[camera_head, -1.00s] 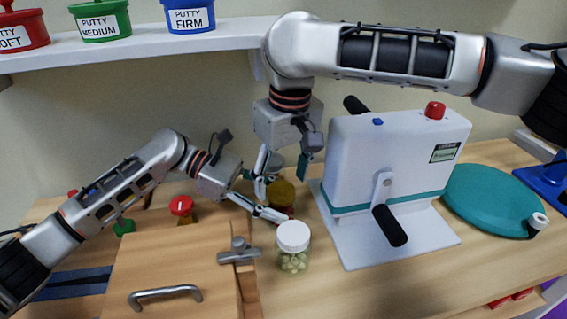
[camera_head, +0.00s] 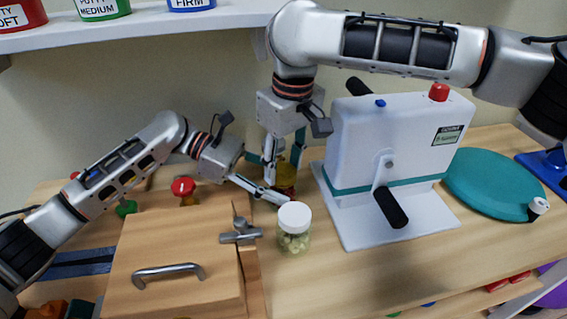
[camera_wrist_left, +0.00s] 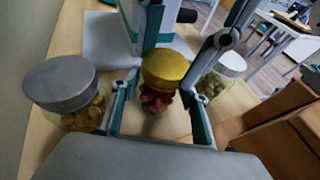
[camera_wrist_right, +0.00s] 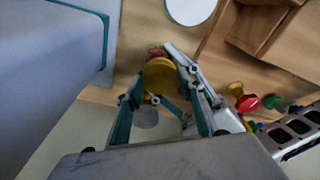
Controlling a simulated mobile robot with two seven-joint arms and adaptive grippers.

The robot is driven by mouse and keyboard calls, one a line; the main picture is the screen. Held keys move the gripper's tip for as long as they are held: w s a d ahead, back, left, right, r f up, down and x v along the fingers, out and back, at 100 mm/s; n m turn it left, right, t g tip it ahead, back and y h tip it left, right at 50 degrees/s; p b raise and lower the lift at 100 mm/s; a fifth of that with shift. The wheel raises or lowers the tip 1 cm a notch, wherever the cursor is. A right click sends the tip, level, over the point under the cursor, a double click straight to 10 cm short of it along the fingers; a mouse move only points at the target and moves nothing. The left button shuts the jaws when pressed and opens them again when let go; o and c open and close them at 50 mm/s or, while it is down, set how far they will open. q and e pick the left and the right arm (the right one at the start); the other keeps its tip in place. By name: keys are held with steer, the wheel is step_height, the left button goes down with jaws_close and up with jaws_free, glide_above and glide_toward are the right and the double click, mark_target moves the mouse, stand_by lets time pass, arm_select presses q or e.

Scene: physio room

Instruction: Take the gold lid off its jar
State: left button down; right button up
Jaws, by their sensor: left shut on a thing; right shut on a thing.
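The jar (camera_wrist_left: 155,100) with reddish contents has a gold lid (camera_wrist_left: 165,66), which sits on its top. The jar stands upright and is partly hidden by my arms in the head view. My left gripper (camera_head: 274,193) reaches in low from the left and is shut on the jar's body, with a finger on each side in the left wrist view. My right gripper (camera_head: 284,172) comes down from above and is shut on the gold lid, which also shows between its fingers in the right wrist view (camera_wrist_right: 160,76).
A white-lidded jar (camera_head: 294,216) stands close in front, and a grey-lidded jar (camera_wrist_left: 60,84) stands close behind. A white machine (camera_head: 385,150) with black handles is just to the right. A wooden box (camera_head: 175,245) with a metal handle is front left.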

steer(key=shift+n, duration=1)
steer(key=o, duration=1.2)
